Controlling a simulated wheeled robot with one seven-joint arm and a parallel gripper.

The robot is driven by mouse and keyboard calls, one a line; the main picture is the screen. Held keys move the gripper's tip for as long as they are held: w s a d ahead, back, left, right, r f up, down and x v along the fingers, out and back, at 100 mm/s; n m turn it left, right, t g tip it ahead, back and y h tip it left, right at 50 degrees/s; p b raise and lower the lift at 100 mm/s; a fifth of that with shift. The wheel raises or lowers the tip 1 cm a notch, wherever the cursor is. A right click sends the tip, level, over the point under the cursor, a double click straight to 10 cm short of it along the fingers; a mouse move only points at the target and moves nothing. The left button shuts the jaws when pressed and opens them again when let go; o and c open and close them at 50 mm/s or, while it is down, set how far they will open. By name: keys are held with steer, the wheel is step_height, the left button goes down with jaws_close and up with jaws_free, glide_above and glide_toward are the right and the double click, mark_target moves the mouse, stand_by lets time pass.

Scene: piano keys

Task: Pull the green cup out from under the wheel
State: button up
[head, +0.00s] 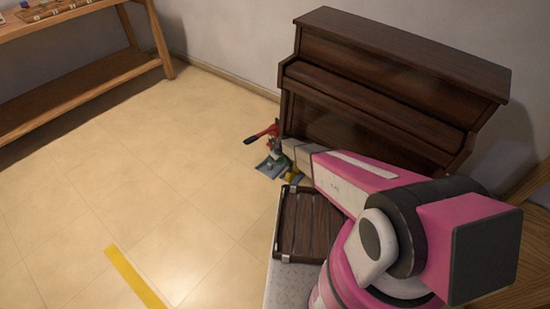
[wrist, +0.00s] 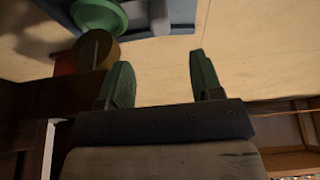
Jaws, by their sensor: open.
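In the wrist view a round green thing, likely the green cup (wrist: 98,16), shows at the top left edge, partly cut off. A brownish-yellow disc with a thin pin, likely the wheel (wrist: 97,54), sits just below it in the picture. They touch or overlap; I cannot tell which is on top. My gripper (wrist: 158,60) is open, with green fingers and nothing between them. The cup and wheel lie to the left of its left fingertip. In the head view my arm reaches the piano's lower left corner, and the cup cannot be made out surely there.
A dark brown piano (head: 385,85) stands against the wall. Blue-grey mats and a red-handled tool (head: 262,134) lie on the floor beside its left foot. A dark slatted crate (head: 310,222) is in front. A wooden shelf (head: 80,100) is at left.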

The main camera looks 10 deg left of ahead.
steer(key=x, duration=0.9)
steer(key=shift+f, duration=0.35)
steer(key=shift+c, duration=0.3)
steer(key=c, duration=1)
